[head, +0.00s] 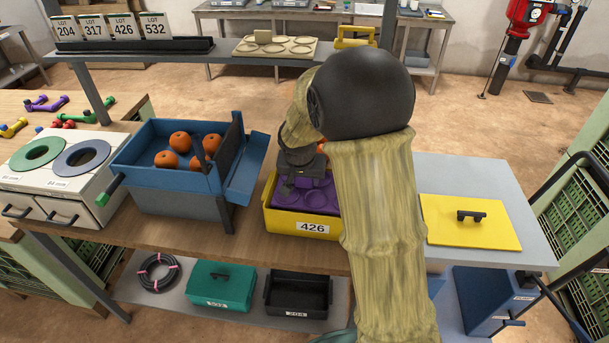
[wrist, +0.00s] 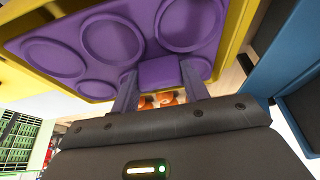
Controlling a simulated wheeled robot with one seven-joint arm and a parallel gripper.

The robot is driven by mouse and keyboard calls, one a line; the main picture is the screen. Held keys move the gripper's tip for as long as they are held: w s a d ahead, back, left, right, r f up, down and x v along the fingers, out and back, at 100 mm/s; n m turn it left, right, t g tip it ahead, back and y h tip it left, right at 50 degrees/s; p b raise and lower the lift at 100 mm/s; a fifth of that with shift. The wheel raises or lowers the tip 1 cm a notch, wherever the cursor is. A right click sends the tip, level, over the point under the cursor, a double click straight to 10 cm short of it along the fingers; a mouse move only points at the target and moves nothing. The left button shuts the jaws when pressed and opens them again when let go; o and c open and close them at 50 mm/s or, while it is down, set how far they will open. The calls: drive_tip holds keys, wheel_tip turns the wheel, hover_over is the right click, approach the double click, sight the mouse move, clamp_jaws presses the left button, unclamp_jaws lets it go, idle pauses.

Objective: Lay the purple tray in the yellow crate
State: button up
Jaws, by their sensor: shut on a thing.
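The yellow crate (head: 283,222), labelled 426, stands on the wooden bench in the head view. The purple tray (head: 318,199), with round recesses, is inside the crate's rim; its far part is hidden by my gripper and arm. In the wrist view the tray (wrist: 119,14) lies between the yellow crate walls (wrist: 238,22). My gripper (wrist: 160,78) is shut on the tray's raised purple block, one finger on each side. My gripper (head: 301,184) is over the crate in the head view. Whether the tray rests on the crate's floor cannot be told.
A blue bin (head: 160,182) with several orange round fruits stands left of the crate. A yellow lid (head: 469,222) with a black handle lies on the grey surface to the right. A white box (head: 62,175) with ring plates is at far left. A shelf (head: 180,45) runs behind.

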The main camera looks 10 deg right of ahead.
sight(303, 191)
drive_tip(key=shift+f+b, duration=3.05)
drive_tip(key=shift+f, duration=0.75)
drive_tip(key=o, duration=1.6)
drive_tip(key=shift+c, duration=0.2)
drive_tip(key=shift+s+r+p, duration=0.1)
drive_tip(key=shift+r+p, duration=0.4)
drive_tip(key=shift+r, duration=0.15)
drive_tip(key=shift+r+p, duration=3.65)
drive_tip(key=shift+r, duration=1.25)
